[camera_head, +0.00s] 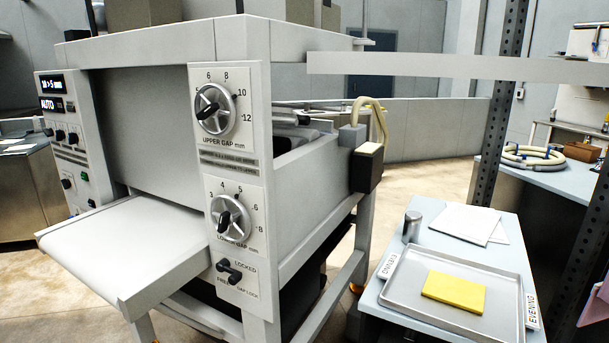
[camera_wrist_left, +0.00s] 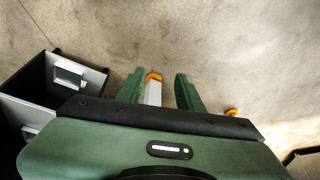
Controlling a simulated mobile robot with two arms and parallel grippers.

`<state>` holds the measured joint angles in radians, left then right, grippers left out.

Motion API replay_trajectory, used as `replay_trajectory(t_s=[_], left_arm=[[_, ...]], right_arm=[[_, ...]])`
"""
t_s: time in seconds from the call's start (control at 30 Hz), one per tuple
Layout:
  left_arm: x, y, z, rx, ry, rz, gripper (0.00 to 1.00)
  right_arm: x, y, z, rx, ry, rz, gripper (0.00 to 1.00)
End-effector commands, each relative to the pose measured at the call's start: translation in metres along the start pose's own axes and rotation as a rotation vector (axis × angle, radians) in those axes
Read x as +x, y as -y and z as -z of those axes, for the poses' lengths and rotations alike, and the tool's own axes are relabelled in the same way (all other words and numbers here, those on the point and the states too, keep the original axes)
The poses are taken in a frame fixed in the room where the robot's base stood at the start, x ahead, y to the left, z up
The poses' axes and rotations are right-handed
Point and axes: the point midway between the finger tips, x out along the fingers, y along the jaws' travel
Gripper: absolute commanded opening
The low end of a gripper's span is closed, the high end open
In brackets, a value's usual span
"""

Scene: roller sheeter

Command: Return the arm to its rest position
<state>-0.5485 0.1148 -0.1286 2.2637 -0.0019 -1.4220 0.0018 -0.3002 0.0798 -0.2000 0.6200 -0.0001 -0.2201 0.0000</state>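My left gripper (camera_wrist_left: 159,90) shows only in the left wrist view. Its two green fingers are apart, with nothing held between them. A white post with an orange foot (camera_wrist_left: 153,88) shows in the gap, and I cannot tell its distance from the fingers. Neither gripper shows in the head view, and my right gripper is in no view. The roller sheeter (camera_head: 140,45) fills the left and middle of the head view. Its front panel carries an upper gap dial (camera_head: 215,108), a lower gap dial (camera_head: 230,217) and a gap lock lever (camera_head: 229,270).
A side table (camera_head: 395,318) at the right holds a grey tray (camera_head: 400,290) with a yellow slab (camera_head: 454,291), white sheets (camera_head: 468,223) and a metal cylinder (camera_head: 411,226). A perforated dark post (camera_head: 500,110) stands behind. In the wrist view, a dark box-like object (camera_wrist_left: 40,90) is at left.

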Motion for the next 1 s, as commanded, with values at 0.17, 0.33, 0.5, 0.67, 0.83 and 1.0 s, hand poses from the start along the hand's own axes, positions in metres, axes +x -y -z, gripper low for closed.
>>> replay_trajectory(t_s=[0.17,0.33,0.5,0.67,0.83,1.0], left_arm=[[0.052,-0.003,-0.013,0.005,0.026,-0.005,0.36],[0.116,-0.006,-0.039,0.01,0.055,-0.01,0.36],[0.199,-0.011,-0.098,0.018,0.1,-0.015,0.36],[0.257,-0.014,-0.174,0.029,0.142,-0.02,0.36],[0.284,-0.014,-0.246,0.037,0.174,-0.023,0.36],[0.29,-0.014,-0.285,0.043,0.189,-0.024,0.36]], right_arm=[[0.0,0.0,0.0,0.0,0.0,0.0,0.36],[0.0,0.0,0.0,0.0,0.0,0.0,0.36],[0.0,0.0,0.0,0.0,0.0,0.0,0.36],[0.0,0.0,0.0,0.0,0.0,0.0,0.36],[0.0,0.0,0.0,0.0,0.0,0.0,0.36],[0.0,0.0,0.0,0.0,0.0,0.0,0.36]])
